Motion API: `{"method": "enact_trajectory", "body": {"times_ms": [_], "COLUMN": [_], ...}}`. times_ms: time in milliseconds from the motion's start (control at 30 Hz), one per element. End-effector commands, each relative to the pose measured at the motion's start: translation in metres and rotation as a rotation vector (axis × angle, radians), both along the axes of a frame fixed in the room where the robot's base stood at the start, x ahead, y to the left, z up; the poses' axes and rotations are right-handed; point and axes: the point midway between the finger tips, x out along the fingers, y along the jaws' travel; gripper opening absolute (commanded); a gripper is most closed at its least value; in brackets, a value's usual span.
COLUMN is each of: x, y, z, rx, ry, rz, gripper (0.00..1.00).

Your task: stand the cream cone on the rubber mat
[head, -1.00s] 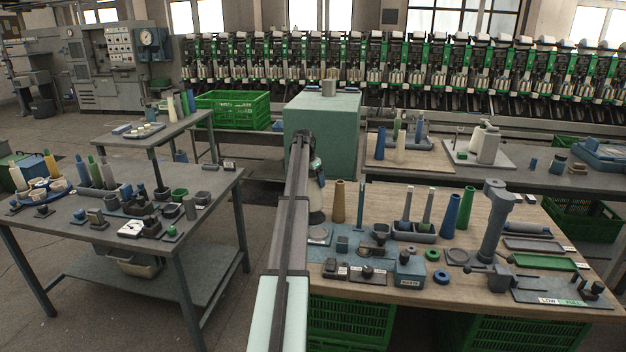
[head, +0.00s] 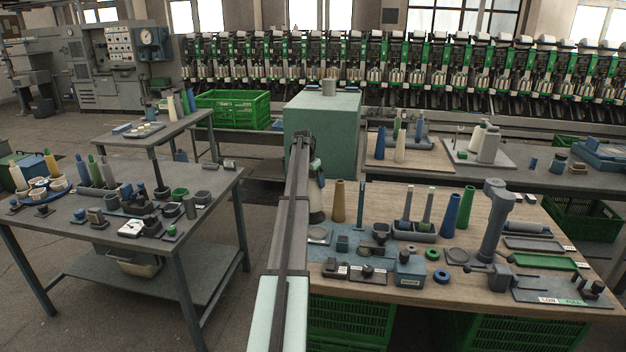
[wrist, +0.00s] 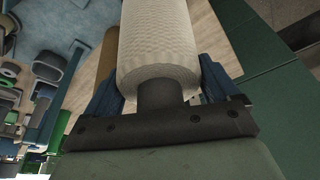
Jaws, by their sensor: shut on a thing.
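My gripper (wrist: 158,88) is shut on the cream cone (wrist: 157,40), with one blue finger on each side of it. The cone has a woven-looking surface, and a dark core shows at its near end. In the head view my gripper (head: 319,178) is at the left end of the wooden bench, and the cone (head: 316,205) shows pale below it, partly hidden by my arm. A blue-grey mat (head: 398,249), which looks like the rubber mat, lies on the bench to the right. In the wrist view a blue-grey surface (wrist: 62,18) shows at the upper left. I cannot tell whether the cone touches the bench.
A tan cone (head: 339,201) stands close to the right of the held cone, beside a thin blue post (head: 362,203). A grey holder (head: 415,236), small tools and a blue box (head: 410,271) crowd the mat area. Blue (head: 450,212) and green (head: 466,207) cones stand farther right.

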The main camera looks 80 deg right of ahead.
Motion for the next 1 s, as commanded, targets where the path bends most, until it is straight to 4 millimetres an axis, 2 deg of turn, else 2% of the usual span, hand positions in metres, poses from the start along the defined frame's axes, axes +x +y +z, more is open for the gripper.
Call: {"method": "enact_trajectory", "body": {"times_ms": [500, 1000], "x": [0.0, 0.0], "y": [0.0, 0.0], "z": [-0.016, -0.017], "rx": [-0.001, -0.001], "ry": [0.0, 0.0], "rz": [0.0, 0.0], "gripper": [0.62, 0.62]}}
